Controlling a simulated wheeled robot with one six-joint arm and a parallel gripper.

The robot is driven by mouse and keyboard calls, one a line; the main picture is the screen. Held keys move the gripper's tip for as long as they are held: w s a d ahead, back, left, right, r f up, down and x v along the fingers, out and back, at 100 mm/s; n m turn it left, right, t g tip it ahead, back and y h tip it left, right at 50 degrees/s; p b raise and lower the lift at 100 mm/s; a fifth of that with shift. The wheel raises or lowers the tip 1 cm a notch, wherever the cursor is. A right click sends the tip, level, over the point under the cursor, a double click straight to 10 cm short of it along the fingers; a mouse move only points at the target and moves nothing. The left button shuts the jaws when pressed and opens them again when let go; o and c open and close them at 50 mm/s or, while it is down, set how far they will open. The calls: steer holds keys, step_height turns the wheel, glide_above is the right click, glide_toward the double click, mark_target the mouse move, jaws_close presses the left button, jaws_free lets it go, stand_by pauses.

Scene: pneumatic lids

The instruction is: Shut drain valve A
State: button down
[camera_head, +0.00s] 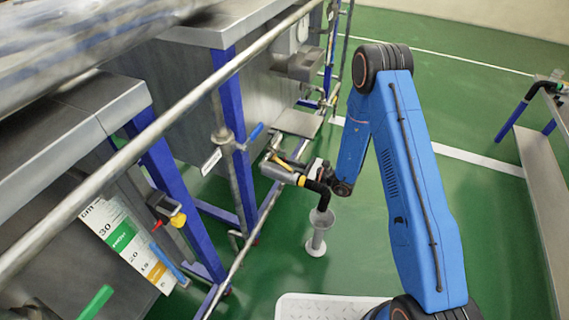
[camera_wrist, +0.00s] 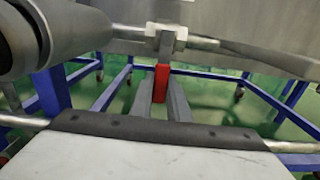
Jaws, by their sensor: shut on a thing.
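My gripper (camera_wrist: 160,102) is in the wrist view, with its two grey fingers on either side of a red handle (camera_wrist: 161,78). The fingers are shut on it. The handle lies below a metal fitting on a horizontal pipe (camera_wrist: 205,43). I can read no letter on the valve.
A long metal rail (camera_head: 150,135) crosses the left side in front of the steel machine. Another valve with a blue handle (camera_head: 254,133) is on an upright pipe. Blue frame legs (camera_head: 230,100) stand near the outlet. Green floor is open behind my arm, and a bench (camera_head: 545,190) stands right.

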steer(key=shift+s+f, duration=0.1)
steer(key=c, duration=1.7)
jaws_free()
steer(key=shift+d, duration=0.1)
steer(key=v, duration=1.7)
steer(key=shift+d, duration=0.1)
